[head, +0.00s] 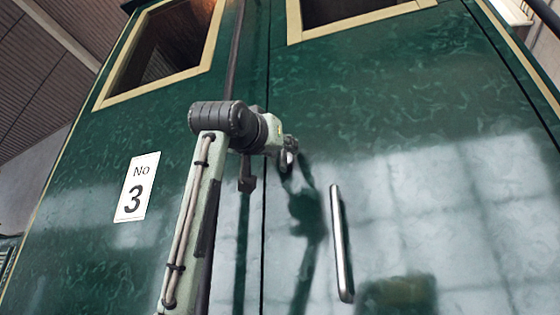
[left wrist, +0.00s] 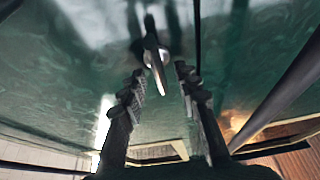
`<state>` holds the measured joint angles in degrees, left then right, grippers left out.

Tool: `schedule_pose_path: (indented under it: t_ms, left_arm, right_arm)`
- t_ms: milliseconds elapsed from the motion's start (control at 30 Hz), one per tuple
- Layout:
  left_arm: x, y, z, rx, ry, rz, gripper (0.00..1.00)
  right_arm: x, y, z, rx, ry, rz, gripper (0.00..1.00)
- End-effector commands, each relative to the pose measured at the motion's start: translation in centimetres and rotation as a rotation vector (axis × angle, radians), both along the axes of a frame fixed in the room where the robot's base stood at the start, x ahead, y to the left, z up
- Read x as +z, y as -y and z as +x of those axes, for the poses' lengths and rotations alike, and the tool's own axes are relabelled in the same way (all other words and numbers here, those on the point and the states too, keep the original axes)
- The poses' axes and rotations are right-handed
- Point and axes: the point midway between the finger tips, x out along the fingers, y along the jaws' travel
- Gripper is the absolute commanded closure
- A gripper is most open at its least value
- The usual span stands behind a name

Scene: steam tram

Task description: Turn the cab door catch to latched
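The cab door catch (left wrist: 154,56) is a small bright metal lever on a round boss on the green door. In the left wrist view it lies ahead of and between the fingertips, its long axis nearly upright in the picture and slightly tilted. My left gripper (left wrist: 158,78) is open, with one finger on either side of the catch's line. I see no contact with the lever. In the head view the left gripper (head: 288,150) is close to the door by its seam, and I cannot make out the catch there. My right gripper is in neither view.
The green cab door (head: 420,150) carries a straight metal handle (head: 342,243) right of the gripper. A dark vertical rail (head: 235,50) runs left of the door seam. A number 3 plate (head: 137,187) and cream-framed windows (head: 212,45) are on the cab side.

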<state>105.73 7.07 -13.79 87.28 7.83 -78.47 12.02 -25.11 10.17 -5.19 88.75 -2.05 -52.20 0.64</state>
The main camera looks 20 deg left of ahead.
Motion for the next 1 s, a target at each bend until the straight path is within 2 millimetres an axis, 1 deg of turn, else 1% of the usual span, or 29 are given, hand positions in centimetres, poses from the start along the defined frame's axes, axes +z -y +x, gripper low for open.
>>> schedule_pose_path:
  t_ms: [100, 133, 367, 800, 933, 1000]
  left_arm:
    - [0.0, 0.0, 0.0, 0.0, 0.0, 0.0, 0.68]
    - [0.0, 0.0, 0.0, 0.0, 0.0, 0.0, 0.71]
    - [0.0, 0.0, 0.0, 0.0, 0.0, 0.0, 0.99]
    - [0.0, 0.0, -0.1, -0.001, 0.0, 0.001, 1.0]
    - [0.0, 0.0, -0.6, -0.001, 0.001, 0.014, 1.0]
    - [0.0, 0.0, -1.2, 0.0, 0.004, 0.03, 1.0]
  right_arm:
    - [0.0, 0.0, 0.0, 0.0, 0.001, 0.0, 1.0]
    - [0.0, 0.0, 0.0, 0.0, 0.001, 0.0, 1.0]
    - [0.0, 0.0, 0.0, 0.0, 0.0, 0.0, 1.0]
    - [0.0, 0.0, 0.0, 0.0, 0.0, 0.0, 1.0]
    - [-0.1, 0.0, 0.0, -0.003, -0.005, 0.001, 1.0]
    - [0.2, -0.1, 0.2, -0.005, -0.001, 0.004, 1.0]
